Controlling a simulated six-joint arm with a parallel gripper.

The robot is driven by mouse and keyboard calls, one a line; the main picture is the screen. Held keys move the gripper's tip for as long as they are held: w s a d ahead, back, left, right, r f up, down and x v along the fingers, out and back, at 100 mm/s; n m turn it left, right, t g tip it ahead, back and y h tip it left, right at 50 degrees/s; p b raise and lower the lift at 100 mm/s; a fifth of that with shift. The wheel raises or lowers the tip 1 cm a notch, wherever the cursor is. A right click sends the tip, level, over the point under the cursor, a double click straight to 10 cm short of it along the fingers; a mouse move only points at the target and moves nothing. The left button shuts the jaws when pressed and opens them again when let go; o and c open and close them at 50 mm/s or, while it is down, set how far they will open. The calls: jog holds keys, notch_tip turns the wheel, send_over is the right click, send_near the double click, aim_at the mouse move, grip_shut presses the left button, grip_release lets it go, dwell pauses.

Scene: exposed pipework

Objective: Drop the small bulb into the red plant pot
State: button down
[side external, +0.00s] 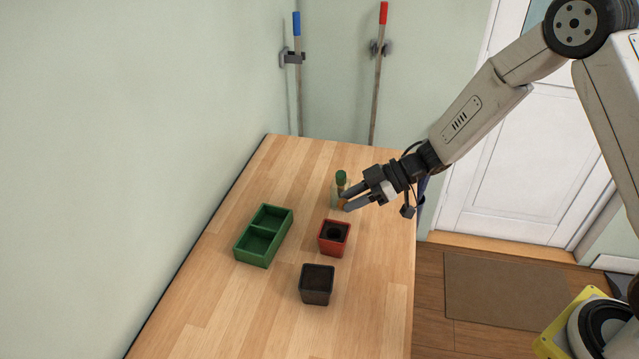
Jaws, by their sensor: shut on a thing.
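The red plant pot (323,246) stands upright on the wooden table, with dark soil or a dark hollow inside. My gripper (344,200) comes in from the right, just behind the red pot and above the table. It is shut on the small bulb (342,204), a tiny orange-brown thing at the fingertips, mostly hidden by the fingers. The bulb is apart from the pot. Its exact height above the table is hard to tell.
A small bottle with a green cap (341,177) stands close behind my gripper. A black pot (316,297) stands in front of the red one. A green two-compartment tray (252,256) lies to the left. The table's (215,310) front left and back are clear.

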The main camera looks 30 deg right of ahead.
jog(key=shift+f, duration=3)
jog(key=shift+c, duration=1.8)
grip_release()
jog(key=shift+d+r, duration=0.1)
jog(key=shift+d, duration=0.05)
jog(key=v, duration=0.7)
jog(key=shift+d, duration=0.25)
jog(key=shift+r, duration=0.15)
